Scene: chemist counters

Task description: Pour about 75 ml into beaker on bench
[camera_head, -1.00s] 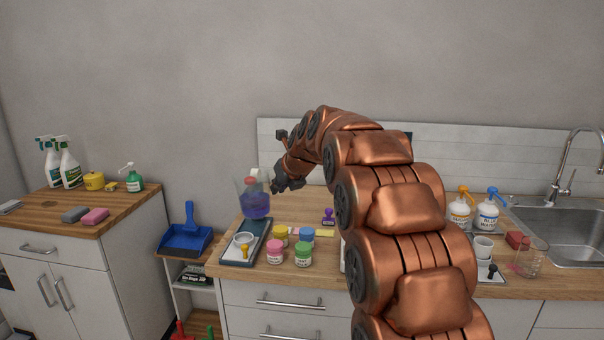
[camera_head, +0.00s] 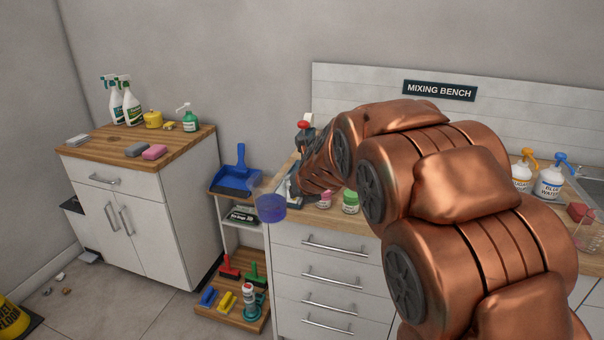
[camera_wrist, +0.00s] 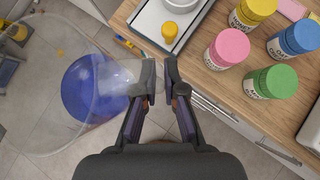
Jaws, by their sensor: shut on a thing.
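A clear glass vessel with blue-purple liquid (camera_head: 271,208) hangs off the left end of the mixing bench, above the floor. In the wrist view the vessel's blue liquid (camera_wrist: 92,88) lies left of my gripper (camera_wrist: 160,76), and its wide clear rim reaches the left picture edge. My gripper is shut on the vessel's near side; the exact contact is hard to make out. In the head view my arm mostly hides the gripper. A clear glass beaker with reddish marks (camera_head: 588,236) stands on the bench at the far right, partly cut off by the picture edge.

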